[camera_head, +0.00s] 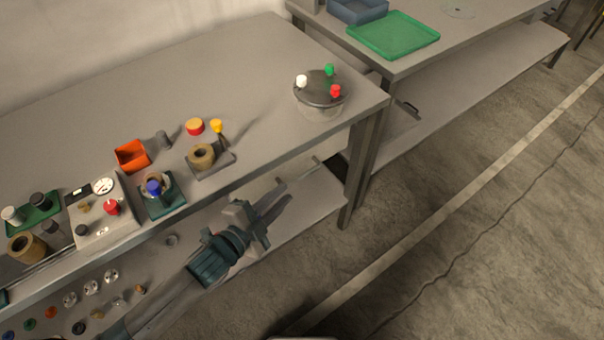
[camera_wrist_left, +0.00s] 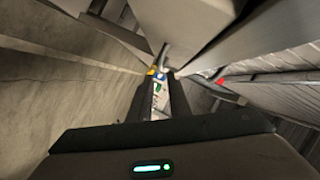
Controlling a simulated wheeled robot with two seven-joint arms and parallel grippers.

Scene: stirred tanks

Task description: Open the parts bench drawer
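My left gripper (camera_head: 283,195) is in front of the near bench, below its top edge and over the lower shelf. Its two fingers are apart with nothing between them. In the left wrist view its dark fingers (camera_wrist_left: 163,85) also stand apart. Under the far bench (camera_head: 470,58), a grey drawer-like box (camera_head: 398,126) with a dark handle (camera_head: 411,106) shows partly behind the near bench's corner leg. I cannot tell how far out it stands. My gripper is left of it and apart from the handle. My right gripper is not in view.
The near bench (camera_head: 262,55) carries a pot with coloured knobs (camera_head: 319,92), an orange bin (camera_head: 132,156) and a gauge box (camera_head: 100,215). Its corner leg (camera_head: 363,160) stands between my gripper and the far bench. A green tray (camera_head: 394,35) lies on the far bench. The right floor is clear.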

